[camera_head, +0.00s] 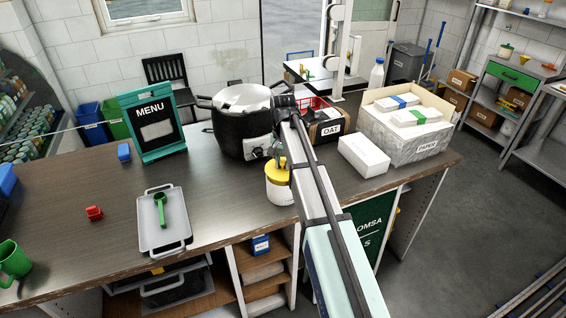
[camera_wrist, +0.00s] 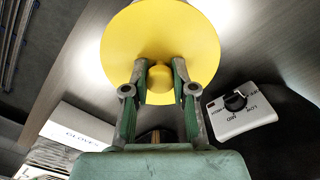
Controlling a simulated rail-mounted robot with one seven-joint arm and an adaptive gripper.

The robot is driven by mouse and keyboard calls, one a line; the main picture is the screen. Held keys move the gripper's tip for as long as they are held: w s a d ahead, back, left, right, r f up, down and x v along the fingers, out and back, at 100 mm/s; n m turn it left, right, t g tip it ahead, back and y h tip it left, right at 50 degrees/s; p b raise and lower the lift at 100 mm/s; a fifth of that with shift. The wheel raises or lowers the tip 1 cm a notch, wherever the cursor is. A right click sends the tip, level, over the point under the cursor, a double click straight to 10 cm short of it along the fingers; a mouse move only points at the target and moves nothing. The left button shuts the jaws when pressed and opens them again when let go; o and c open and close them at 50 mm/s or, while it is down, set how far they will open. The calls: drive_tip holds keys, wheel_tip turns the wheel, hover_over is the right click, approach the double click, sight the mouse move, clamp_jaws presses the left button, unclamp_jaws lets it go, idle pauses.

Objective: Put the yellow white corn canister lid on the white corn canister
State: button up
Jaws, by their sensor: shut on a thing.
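The yellow lid (camera_wrist: 165,28) with its round knob (camera_wrist: 160,84) fills the upper middle of the wrist view. My gripper (camera_wrist: 160,72) is shut on the knob, with one finger on each side. In the head view, the yellow lid (camera_head: 276,170) is at the top of the white canister (camera_head: 279,191), which stands upright on the counter. My arm covers their right side. I cannot tell whether the lid is fully seated or slightly above the rim. In the wrist view the lid hides the canister.
A large black cooker (camera_head: 240,135) stands just behind the canister; its control panel (camera_wrist: 240,112) shows at right in the wrist view. A white glove box (camera_head: 364,156) and a paper carton (camera_head: 415,140) are to the right. A grey tray (camera_head: 150,238) is at left.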

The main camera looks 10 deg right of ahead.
sight(283, 162)
drive_tip(key=shift+f+b, duration=0.4)
drive_tip(key=shift+f, duration=0.75)
drive_tip(key=shift+r+p, duration=0.35)
drive_tip(key=shift+p, duration=0.3)
idle(2.1)
drive_tip(key=shift+f, duration=0.35)
idle(0.5)
drive_tip(key=o, duration=1)
drive_tip(key=shift+r, duration=0.1)
drive_tip(key=shift+r+p, duration=0.65)
drive_tip(key=shift+r, duration=2.8)
